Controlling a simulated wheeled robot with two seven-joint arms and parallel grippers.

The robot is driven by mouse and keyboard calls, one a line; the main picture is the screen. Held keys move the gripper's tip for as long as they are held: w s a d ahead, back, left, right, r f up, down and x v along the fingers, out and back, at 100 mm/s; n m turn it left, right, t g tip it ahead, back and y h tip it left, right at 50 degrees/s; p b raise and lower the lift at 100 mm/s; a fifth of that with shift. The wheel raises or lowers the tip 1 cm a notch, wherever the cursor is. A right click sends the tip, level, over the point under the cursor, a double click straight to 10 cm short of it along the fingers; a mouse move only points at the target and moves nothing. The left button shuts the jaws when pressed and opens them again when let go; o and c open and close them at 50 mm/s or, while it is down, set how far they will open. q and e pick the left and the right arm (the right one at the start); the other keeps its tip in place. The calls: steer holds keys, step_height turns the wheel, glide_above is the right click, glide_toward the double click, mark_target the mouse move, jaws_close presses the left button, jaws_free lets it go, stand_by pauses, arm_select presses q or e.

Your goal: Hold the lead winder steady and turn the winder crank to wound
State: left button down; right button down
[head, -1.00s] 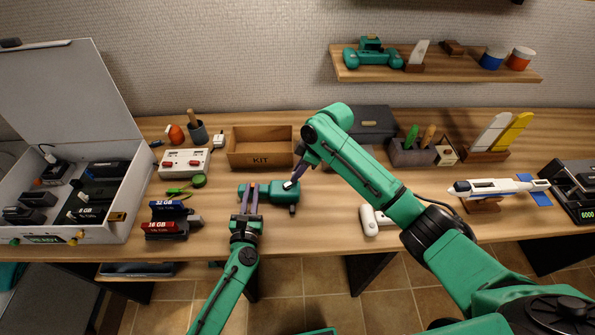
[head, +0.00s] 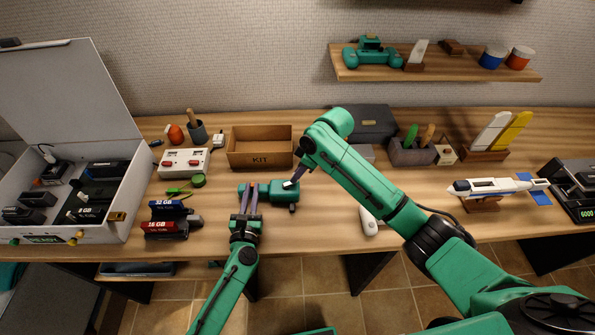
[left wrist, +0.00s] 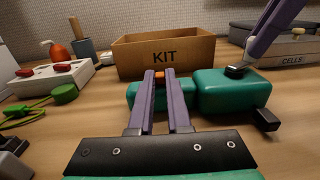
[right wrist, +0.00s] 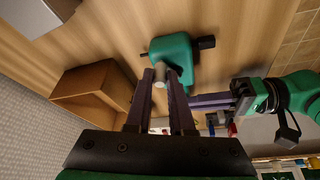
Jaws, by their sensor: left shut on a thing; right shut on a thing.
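The lead winder (head: 284,193) is a green boxy device lying on the table in front of the kit box. It also shows in the left wrist view (left wrist: 225,95) and the right wrist view (right wrist: 177,50). My left gripper (head: 250,190) is shut on the winder's narrower left part, with a small orange piece showing between its fingertips (left wrist: 160,76). My right gripper (head: 291,184) is shut on the winder crank's pale knob (right wrist: 170,77), above the larger right part. The crank arm is mostly hidden by the fingers.
The open kit box (head: 260,152) stands just behind the winder. A white handheld object (head: 368,221) lies to the right, near my right arm.

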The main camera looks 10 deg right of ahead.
steer(key=shift+s+m+t+h, duration=0.2)
steer(key=shift+s+m+t, duration=0.05)
steer(key=shift+m, duration=0.6)
steer(key=shift+s+m+t+h, duration=0.2)
steer(key=shift+s+m+t, duration=0.1)
steer(key=shift+m, duration=0.5)
steer(key=shift+s+m+t+h, duration=0.2)
steer(key=shift+m+t, duration=0.05)
steer(key=shift+m, duration=0.6)
steer(key=c, duration=0.8)
jaws_free()
steer(key=shift+o, duration=0.2)
